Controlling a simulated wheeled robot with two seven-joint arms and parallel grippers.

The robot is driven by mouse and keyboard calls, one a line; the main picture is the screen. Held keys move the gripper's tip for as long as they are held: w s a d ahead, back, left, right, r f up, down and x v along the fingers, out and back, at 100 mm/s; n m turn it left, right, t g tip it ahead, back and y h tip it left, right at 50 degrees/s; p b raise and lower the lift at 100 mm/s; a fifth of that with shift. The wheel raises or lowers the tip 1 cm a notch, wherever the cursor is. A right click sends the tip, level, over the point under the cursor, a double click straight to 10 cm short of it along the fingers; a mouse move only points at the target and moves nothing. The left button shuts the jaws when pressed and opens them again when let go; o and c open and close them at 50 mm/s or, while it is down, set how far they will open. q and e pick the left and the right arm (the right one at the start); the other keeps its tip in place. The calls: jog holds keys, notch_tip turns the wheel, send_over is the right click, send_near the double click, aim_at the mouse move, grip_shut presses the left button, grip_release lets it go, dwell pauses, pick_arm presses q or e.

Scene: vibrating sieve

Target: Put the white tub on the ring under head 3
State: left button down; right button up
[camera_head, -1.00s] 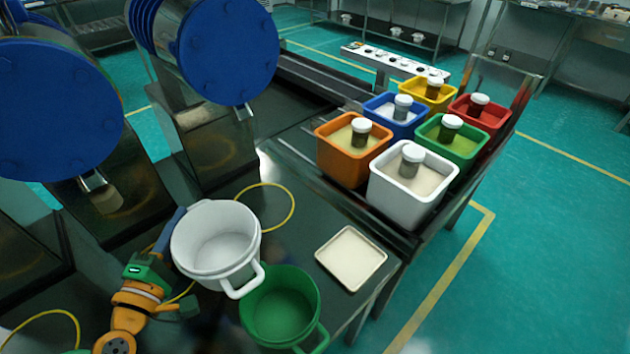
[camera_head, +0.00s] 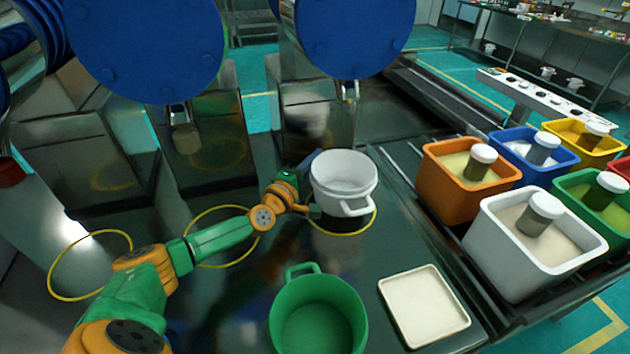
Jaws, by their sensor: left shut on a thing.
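The white tub (camera_head: 343,172) is upright, its handle facing the front. My left gripper (camera_head: 308,185) is at the tub's left side, shut on it. The tub covers the upper part of the rightmost yellow ring (camera_head: 345,233); the ring's front arc shows below it. I cannot tell whether the tub touches the table. Behind it hangs a blue round head (camera_head: 355,38) with a small spout. Another blue head (camera_head: 145,50) hangs further left. No head numbers are readable. My right gripper is out of view.
Two more yellow rings, the middle (camera_head: 222,208) and left (camera_head: 90,294), lie on the dark table. A green tub (camera_head: 285,305) and cream tray (camera_head: 425,305) stand in front. Coloured bins with jars, including an orange bin (camera_head: 450,195) and white bin (camera_head: 500,262), stand at right.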

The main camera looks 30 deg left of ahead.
pick_arm(q)
notch_tip(320, 180, down, 3)
jog(key=shift+f+b, duration=0.2)
jog(key=shift+b, duration=0.7)
jog(key=shift+r, duration=0.25)
jog(key=shift+f, duration=0.1)
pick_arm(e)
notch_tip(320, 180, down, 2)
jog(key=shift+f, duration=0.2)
pick_arm(q)
jog(key=c, duration=1.3)
grip_release()
jog(key=o, duration=0.4)
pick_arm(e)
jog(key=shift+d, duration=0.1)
pick_arm(q)
jog(key=shift+p, duration=0.3)
jog(key=shift+s, duration=0.45)
jog(key=s+p, duration=0.1)
jog(key=s, duration=0.5)
jog(key=shift+s+p, duration=0.35)
jog(key=shift+p, duration=0.05)
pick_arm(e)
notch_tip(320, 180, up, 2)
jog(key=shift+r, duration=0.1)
